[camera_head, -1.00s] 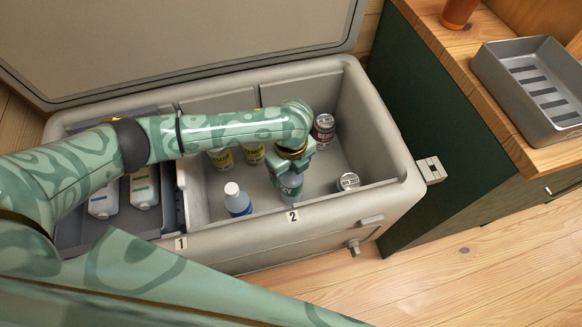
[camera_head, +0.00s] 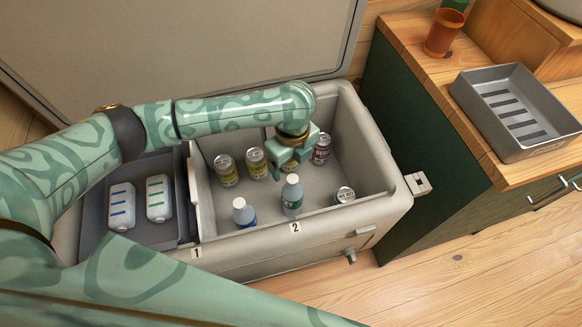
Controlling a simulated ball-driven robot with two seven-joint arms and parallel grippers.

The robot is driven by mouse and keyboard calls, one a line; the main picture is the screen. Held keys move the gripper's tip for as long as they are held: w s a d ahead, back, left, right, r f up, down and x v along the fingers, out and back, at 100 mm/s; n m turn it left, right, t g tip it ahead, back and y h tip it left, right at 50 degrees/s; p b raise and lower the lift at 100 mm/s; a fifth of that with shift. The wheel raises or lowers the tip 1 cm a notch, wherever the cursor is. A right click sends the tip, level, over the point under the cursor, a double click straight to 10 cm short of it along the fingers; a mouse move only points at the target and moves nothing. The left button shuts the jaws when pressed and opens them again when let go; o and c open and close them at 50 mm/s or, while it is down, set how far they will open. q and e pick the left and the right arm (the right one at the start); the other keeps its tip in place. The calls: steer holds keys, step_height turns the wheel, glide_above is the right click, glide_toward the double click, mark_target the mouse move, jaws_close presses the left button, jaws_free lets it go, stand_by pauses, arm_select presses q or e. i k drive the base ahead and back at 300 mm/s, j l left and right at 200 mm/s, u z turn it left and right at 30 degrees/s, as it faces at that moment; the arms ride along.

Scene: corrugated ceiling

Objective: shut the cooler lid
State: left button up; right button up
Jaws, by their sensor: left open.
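The cooler (camera_head: 386,208) is a beige chest with its lid (camera_head: 190,45) standing open at the back. My left arm reaches across the cooler from the left. My left gripper (camera_head: 288,172) points down, open and empty, just above and behind the green-labelled bottle. The bottle stands upright. My right gripper is not in view.
A grey tray (camera_head: 81,222) in the cooler's left part holds two white bottles (camera_head: 158,198). A latch (camera_head: 418,184) sticks out at the right end. A green cabinet with a wooden top bears a grey slatted tray (camera_head: 512,153) and an orange cup (camera_head: 443,33).

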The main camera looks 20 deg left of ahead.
mark_target(68, 60)
steer(key=k, duration=1)
